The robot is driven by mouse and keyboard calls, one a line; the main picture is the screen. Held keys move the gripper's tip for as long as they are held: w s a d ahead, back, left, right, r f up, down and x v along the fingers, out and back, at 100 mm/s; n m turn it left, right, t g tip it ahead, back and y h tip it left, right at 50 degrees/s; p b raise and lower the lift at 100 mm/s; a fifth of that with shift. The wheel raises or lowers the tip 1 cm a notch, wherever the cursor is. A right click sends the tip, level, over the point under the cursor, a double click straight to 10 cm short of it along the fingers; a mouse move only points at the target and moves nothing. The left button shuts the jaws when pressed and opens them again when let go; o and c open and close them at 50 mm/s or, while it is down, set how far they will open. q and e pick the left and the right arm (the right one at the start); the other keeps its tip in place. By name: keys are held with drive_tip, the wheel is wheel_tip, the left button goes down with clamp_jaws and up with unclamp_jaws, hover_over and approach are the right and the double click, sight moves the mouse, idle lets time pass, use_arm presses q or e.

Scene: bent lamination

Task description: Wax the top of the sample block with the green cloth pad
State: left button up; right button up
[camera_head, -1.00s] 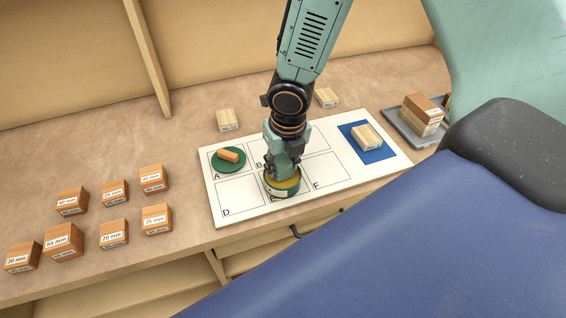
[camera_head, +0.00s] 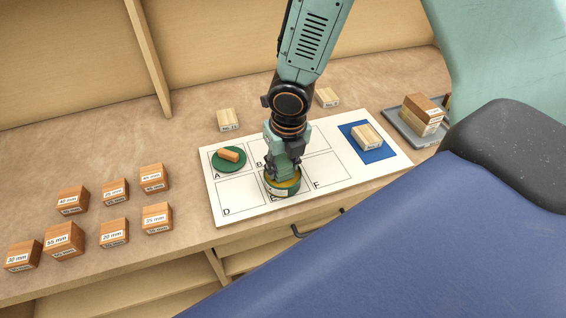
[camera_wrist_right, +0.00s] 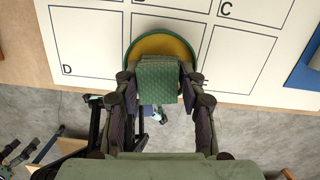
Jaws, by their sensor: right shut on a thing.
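My right gripper (camera_head: 283,172) points down at the tin of yellow wax (camera_head: 284,192) in cell E of the white board. In the wrist view the right gripper (camera_wrist_right: 160,84) is shut on the green cloth pad (camera_wrist_right: 160,86), which has a textured weave. The pad overlaps the round wax tin (camera_wrist_right: 160,44) there; I cannot tell whether it touches the wax. A pale wooden sample block (camera_head: 367,136) lies on a blue mat (camera_head: 377,156) at the board's right. My left gripper is not in view.
The white board (camera_head: 238,208) has lettered cells. A green disc (camera_head: 222,168) with an orange-brown piece (camera_head: 229,155) lies in cell A. Several labelled brown blocks (camera_head: 114,232) stand at left. Pale blocks stand behind the board. A grey tray (camera_head: 404,133) holds stacked blocks at right.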

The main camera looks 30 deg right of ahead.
sight(281, 159)
drive_tip(key=shift+w+f, duration=0.1)
drive_tip(key=shift+f, duration=0.15)
drive_tip(key=shift+f, duration=0.1)
idle(0.8)
wheel_tip(281, 159, up, 7)
drive_tip(key=p, duration=0.7)
idle(0.6)
idle(0.4)
